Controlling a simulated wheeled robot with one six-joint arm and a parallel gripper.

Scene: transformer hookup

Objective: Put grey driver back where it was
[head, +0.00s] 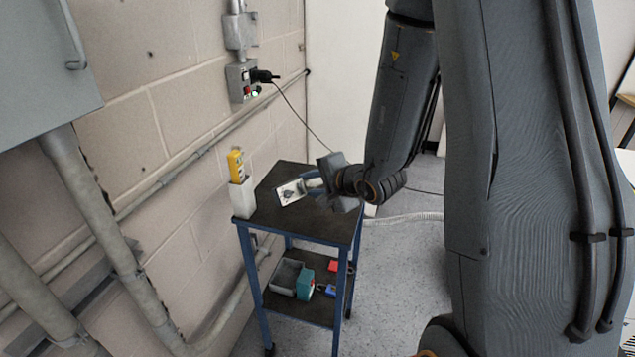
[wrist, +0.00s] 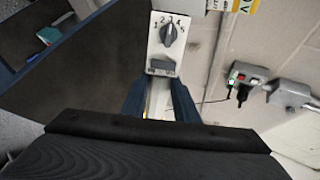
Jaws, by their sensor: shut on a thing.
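My gripper (head: 312,183) is over the trolley top, and its blue fingers (wrist: 158,100) also show in the wrist view. They are shut on a pale part that looks joined to a light grey unit with a dial (wrist: 168,42). The dial is numbered 1 to 5, with a dark knob and a dark block below it. The unit (head: 290,192) is tilted in the head view; I cannot tell whether it touches the trolley. I cannot make out a separate grey driver in either view.
The dark trolley top (head: 270,213) is mostly clear. A white holder (head: 242,199) with a yellow device (head: 236,166) stands at its left edge, by the wall. The lower shelf holds a grey bin (head: 287,277) and small coloured items. A cable hangs from the wall socket (head: 243,82).

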